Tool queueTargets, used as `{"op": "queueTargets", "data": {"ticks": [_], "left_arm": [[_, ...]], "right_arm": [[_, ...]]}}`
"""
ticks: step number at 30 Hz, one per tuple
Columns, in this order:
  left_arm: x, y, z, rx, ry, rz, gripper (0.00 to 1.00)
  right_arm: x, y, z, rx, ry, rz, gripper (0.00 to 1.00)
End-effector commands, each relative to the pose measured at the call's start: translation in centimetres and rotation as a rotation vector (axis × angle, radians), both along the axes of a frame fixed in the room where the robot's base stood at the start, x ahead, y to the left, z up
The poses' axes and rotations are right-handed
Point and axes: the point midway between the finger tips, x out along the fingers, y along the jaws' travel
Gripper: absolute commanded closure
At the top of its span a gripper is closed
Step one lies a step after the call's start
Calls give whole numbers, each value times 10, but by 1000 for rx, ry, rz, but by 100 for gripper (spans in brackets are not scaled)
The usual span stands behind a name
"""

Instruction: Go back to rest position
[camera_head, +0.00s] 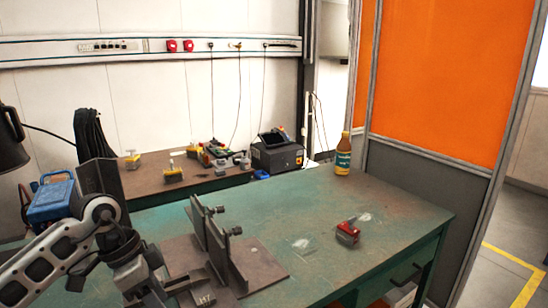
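My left arm comes in from the lower left, bends at a joint near the tall dark bracket and reaches down to the green worktable (400,205). My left gripper (182,284) is at the lower end of this arm, beside the metal fixture. Its fingers are small and dark against the fixture, so I cannot tell whether it is open or shut or holds anything. The fixture has a brown base plate (262,266) and upright plates (216,246) with bolts. A block marked H7 (205,299) lies at its front. My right gripper is not in view.
A red clamp-like tool (348,232) lies on the worktable to the right. A yellow-brown bottle (343,155) stands at its back edge, near the orange screen (450,75). A black machine (277,155) and several small tools are behind. The table's right part is mostly clear.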

Motion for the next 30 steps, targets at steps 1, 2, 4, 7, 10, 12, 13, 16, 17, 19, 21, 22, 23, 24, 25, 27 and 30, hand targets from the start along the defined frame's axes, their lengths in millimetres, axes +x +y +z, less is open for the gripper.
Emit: {"op": "queueTargets", "data": {"ticks": [1, 2, 4, 7, 10, 12, 13, 16, 17, 19, 21, 22, 23, 24, 25, 27, 30], "left_arm": [[-6, -17, -7, -72, -11, -59, 50], [-9, -28, -9, -120, -21, -93, 50], [-18, -55, -15, -253, -57, -178, 50], [-37, -104, -17, -513, -150, -294, 50], [-57, -156, -3, -873, -344, -332, 50], [-61, -176, 13, -1091, -532, -246, 50], [-61, -179, 19, -1157, -614, -183, 50], [-50, -167, 22, -1242, -867, 119, 50], [-47, -159, 16, -1224, -925, 225, 50], [-43, -134, -10, -1109, -1014, 471, 50], [-51, -106, -52, -918, -1024, 686, 50], [-58, -95, -71, -829, -1007, 754, 50], [-66, -87, -90, -747, -979, 805, 50], [-79, -78, -113, -646, -935, 854, 50], [-91, -72, -129, -580, -896, 879, 50], [-117, -64, -160, -450, -805, 910, 50], [-150, -58, -190, -329, -692, 914, 50]], "right_arm": [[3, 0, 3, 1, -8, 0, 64], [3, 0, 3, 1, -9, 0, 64], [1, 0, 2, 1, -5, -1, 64], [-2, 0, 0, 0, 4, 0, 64], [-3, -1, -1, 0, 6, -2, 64], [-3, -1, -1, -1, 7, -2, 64], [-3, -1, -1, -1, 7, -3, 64], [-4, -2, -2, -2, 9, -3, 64], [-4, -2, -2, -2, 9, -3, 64], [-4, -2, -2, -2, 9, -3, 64], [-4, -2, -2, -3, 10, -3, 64], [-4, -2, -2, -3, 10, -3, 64], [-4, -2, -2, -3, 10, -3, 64], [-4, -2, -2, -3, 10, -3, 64], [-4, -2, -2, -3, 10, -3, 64], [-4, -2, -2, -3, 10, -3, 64], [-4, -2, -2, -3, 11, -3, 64]]}}
